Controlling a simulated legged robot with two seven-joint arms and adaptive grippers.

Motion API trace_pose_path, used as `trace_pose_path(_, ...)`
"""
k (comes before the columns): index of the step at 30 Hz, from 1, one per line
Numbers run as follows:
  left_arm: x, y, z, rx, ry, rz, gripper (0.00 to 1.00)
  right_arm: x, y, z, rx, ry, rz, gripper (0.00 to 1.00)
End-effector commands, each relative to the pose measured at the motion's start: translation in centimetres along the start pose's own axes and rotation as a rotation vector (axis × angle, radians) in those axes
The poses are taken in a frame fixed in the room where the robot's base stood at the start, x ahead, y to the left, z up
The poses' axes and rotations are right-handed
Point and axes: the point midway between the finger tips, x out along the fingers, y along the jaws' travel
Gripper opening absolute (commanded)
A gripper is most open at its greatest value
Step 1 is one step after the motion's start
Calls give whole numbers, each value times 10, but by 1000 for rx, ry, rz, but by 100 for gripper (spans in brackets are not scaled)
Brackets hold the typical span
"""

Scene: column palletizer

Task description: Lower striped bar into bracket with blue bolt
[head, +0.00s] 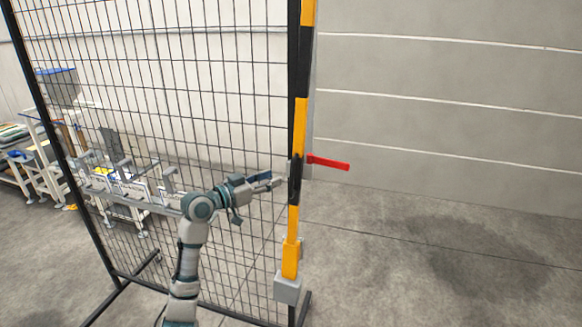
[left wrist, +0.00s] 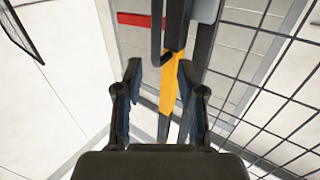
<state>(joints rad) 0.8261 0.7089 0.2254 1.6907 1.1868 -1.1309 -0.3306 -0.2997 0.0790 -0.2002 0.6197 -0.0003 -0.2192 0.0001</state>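The yellow and black striped bar (head: 299,130) stands upright along the right post of the mesh fence. A red handle (head: 328,163) sticks out to its right at mid-height. The bar's lower end meets a small grey box-shaped bracket (head: 287,289) near the floor. No blue bolt can be made out. My left gripper (head: 277,181) is just left of the bar at about the handle's height. In the left wrist view my left gripper (left wrist: 158,70) is open and empty; the bar's yellow part (left wrist: 171,88) shows beyond and between its fingers. Contact cannot be told. My right gripper is out of view.
The black mesh fence (head: 150,110) stands close behind my left arm. Behind it are a white bench (head: 135,190) with equipment and a shelf at far left. The concrete floor (head: 440,250) at right is clear up to the grey wall.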

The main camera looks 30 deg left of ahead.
Motion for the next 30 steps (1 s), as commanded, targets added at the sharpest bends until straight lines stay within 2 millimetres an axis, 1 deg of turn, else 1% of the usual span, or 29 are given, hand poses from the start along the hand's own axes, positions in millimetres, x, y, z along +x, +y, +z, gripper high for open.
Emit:
trace_pose_path(1,13,1,-4,-5,3,3,39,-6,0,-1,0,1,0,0)
trace_pose_path(3,29,2,-4,-3,2,3,39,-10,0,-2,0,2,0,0)
trace_pose_path(6,48,1,-4,-3,3,2,39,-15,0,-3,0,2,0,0)
trace_pose_path(9,63,0,-2,-3,1,1,39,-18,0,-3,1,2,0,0)
trace_pose_path(12,72,-2,-1,-4,2,0,39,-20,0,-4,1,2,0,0)
trace_pose_path(15,77,-2,0,-3,1,0,39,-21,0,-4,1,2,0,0)
trace_pose_path(23,78,-2,1,-2,1,-1,39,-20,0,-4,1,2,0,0)
trace_pose_path(24,78,-2,1,-2,0,-1,34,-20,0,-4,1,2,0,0)
trace_pose_path(26,78,-2,1,-2,0,-1,19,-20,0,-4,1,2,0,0)
trace_pose_path(27,79,-1,1,-1,0,-1,9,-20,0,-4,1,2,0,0)
trace_pose_path(28,79,-1,1,-1,0,-1,2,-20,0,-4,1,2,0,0)
trace_pose_path(30,79,-1,1,-1,0,-1,0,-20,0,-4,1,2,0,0)
